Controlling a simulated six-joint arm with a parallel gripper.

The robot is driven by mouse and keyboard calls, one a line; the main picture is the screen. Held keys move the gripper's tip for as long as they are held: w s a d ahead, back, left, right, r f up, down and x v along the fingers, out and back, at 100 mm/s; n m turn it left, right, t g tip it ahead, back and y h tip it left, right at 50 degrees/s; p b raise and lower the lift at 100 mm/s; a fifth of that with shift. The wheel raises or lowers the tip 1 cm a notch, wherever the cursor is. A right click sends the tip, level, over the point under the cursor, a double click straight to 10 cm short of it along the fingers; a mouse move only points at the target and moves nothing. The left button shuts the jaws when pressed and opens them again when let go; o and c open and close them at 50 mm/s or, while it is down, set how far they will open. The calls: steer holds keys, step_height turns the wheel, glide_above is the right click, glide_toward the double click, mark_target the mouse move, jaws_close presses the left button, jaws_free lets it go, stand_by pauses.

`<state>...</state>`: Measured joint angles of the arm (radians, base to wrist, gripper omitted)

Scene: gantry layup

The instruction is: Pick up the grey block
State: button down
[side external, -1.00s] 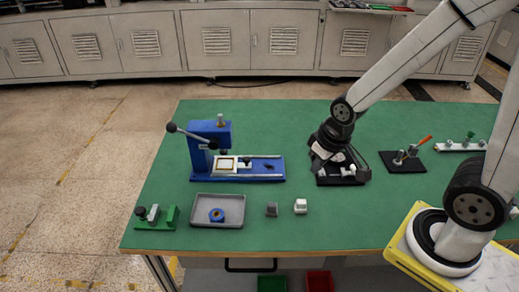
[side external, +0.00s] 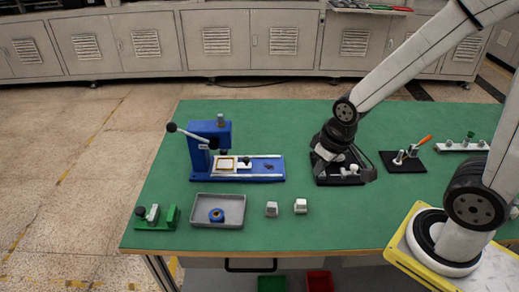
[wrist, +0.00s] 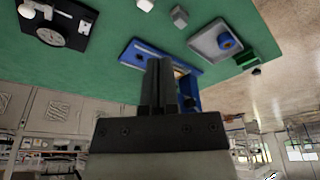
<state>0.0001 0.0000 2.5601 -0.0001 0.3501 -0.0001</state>
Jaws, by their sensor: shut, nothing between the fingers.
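The grey block (side external: 271,209) stands on the green table between the grey tray and a white block. In the wrist view the grey block (wrist: 180,16) is at the top, beyond my fingers. My gripper (side external: 369,172) is over the black fixture at the right, well away from the grey block. In the wrist view my gripper (wrist: 157,62) has its fingers together with nothing between them.
A white block (side external: 300,206) stands close to the right of the grey block. The grey tray (side external: 234,224) holds a blue ring-shaped part (side external: 216,215). A blue press (side external: 210,155) stands behind. A black fixture (side external: 335,183) lies under my gripper.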

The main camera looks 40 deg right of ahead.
stand_by(0.4)
steer(key=shift+c, duration=1.2)
jaws_free()
steer(key=m+g, duration=0.3)
steer(key=m, duration=0.7)
glide_above(272, 204)
step_height(272, 204, down, 12)
steer(key=shift+s+r, duration=0.1)
steer(key=shift+r, duration=0.05)
steer(key=shift+f, duration=1.25)
